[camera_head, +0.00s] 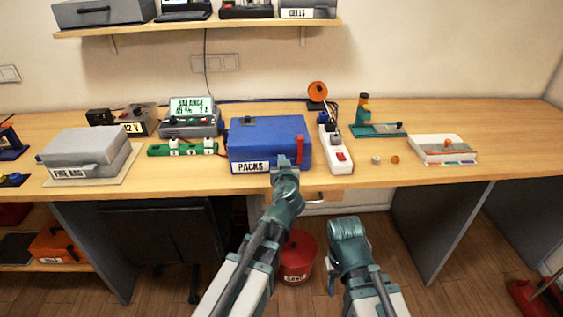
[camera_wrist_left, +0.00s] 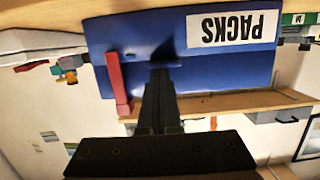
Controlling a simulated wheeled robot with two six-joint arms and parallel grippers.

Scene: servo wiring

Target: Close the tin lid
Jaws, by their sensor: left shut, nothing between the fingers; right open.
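A blue tin (camera_head: 262,135) labelled PACKS stands near the front edge of the table, its lid looking down; I cannot tell whether it is fully shut. A red upright strip (camera_head: 300,149) shows on its front right. The tin's blue front (camera_wrist_left: 140,40) fills the upper part of the left wrist view, upside down, with the red strip (camera_wrist_left: 117,84) at left. My left gripper (camera_head: 285,165) is shut and empty at the tin's front, left of the strip; contact is unclear. My right gripper (camera_head: 347,226) is open, low in front of the table, away from the tin.
A white power strip (camera_head: 336,150) stands close to the tin's right. A green strip (camera_head: 182,149) and a balance charger (camera_head: 190,122) are to its left. A grey box (camera_head: 85,150) is further left. A red bucket (camera_head: 298,257) stands on the floor below.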

